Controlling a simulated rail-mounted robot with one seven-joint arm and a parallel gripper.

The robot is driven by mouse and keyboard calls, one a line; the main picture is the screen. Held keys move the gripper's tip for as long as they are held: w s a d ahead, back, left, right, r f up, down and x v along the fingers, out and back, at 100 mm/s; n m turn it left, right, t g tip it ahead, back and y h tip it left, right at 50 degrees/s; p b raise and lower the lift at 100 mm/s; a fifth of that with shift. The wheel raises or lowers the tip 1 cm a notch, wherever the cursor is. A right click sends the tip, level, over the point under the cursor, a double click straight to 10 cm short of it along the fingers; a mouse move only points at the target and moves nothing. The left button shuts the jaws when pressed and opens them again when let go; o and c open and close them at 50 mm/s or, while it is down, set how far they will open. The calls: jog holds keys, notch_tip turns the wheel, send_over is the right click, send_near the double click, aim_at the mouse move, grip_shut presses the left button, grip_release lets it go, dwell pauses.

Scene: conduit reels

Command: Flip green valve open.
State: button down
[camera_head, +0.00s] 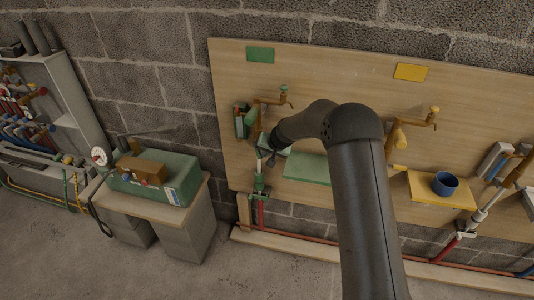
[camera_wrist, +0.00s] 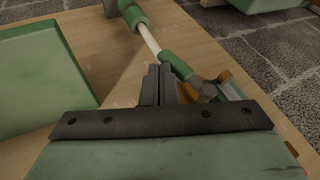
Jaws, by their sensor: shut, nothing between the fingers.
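The green-marked pipe (camera_head: 260,184) runs up the left side of the wooden board, below a green label. In the wrist view, the pipe (camera_wrist: 149,40) shows as a pale length between green sleeves. A green valve part (camera_wrist: 177,66) with a dark grey end lies just right of my fingertips. I cannot tell its lever position. My gripper (camera_wrist: 159,82) is shut and empty, with its fingertips close beside this part; contact cannot be told. In the head view, my gripper (camera_head: 270,158) is small and partly hidden near the top of the green pipe.
A green shelf (camera_head: 307,168) is left of my arm; its surface (camera_wrist: 40,75) fills the left of the wrist view. A brass tap (camera_head: 272,100) sits above. A blue cup (camera_head: 445,183) stands on a yellow shelf. A desk holds a green case (camera_head: 152,180).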

jog(key=f+y+b, duration=0.1)
jog(key=b, duration=0.4)
jog(key=shift+a+f, duration=0.15)
jog(key=shift+a, duration=0.25)
